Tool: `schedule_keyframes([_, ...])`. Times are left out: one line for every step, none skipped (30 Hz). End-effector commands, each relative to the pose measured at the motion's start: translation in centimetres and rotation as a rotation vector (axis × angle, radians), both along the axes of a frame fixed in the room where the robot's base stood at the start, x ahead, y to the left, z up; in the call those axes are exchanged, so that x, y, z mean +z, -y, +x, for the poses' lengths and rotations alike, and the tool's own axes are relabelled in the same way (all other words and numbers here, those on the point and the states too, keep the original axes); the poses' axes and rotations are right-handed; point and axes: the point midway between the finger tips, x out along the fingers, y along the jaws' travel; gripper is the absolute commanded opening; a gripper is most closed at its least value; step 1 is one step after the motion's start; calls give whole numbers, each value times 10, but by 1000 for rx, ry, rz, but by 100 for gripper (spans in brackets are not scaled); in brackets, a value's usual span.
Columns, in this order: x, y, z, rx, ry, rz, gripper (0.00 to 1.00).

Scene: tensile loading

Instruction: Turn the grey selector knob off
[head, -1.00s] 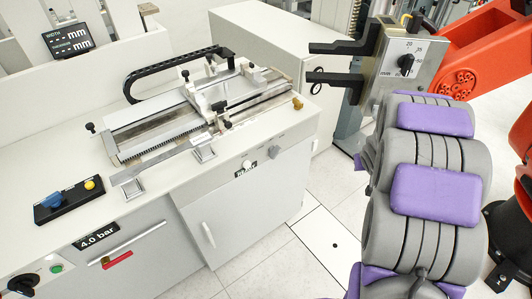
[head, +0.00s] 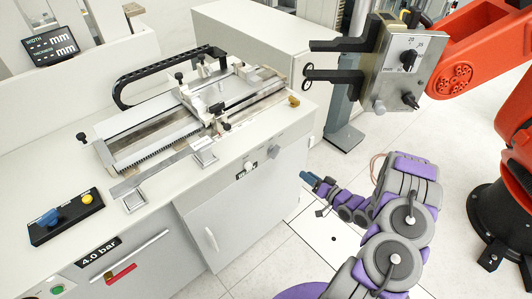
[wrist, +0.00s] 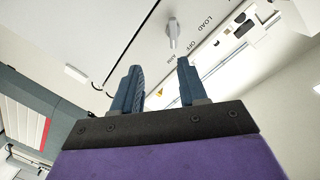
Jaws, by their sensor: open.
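The grey selector knob (head: 274,151) sits on the upper right of the bench's front face. It also shows in the wrist view as a pale grey knob (wrist: 173,34), with LOAD, OFF and ARM lettering to its right. Its bar points roughly up and down in that picture; which marking it is set to I cannot tell. My gripper (head: 309,179) is below and to the right of the knob in the head view. In the wrist view its blue fingers (wrist: 160,80) are apart and empty, and the knob is beyond their tips, not touched.
A white knob (head: 249,166) sits left of the grey knob, near a black label. A slide fixture (head: 190,115) lies on the bench top. A black box with a blue lever and yellow button (head: 66,217) is at left. An orange robot arm (head: 470,50) and black-fingered tool (head: 340,75) are at right.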

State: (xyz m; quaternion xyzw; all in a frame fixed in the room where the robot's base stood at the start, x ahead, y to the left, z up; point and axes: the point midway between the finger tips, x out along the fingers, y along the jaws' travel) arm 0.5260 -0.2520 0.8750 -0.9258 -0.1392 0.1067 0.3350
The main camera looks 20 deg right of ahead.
Motion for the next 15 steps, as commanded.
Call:
schedule_keyframes([-2, -2, -5, 1, 22, 40, 43])
schedule_keyframes([-1, -2, -7, 2, 36, 57, 43])
schedule_keyframes([0, -2, -9, 2, 52, 78, 43])
schedule_keyframes([0, -3, -10, 5, 60, 90, 43])
schedule_keyframes([0, -3, -11, 5, 66, 97, 43])
schedule_keyframes([0, -4, -11, 7, 70, 104, 43])
schedule_keyframes([0, -5, -10, 7, 73, 107, 43])
schedule_keyframes([0, -5, -9, 8, 73, 109, 43])
schedule_keyframes([0, -6, -7, 10, 74, 110, 43])
schedule_keyframes([0, -7, -4, 10, 75, 109, 43])
schedule_keyframes([0, -8, -1, 9, 74, 109, 43])
schedule_keyframes([0, -10, 4, 10, 74, 108, 43])
schedule_keyframes([0, -12, 8, 11, 74, 107, 43])
schedule_keyframes([0, -14, 12, 12, 73, 107, 43])
schedule_keyframes([0, -17, 18, 11, 74, 106, 43])
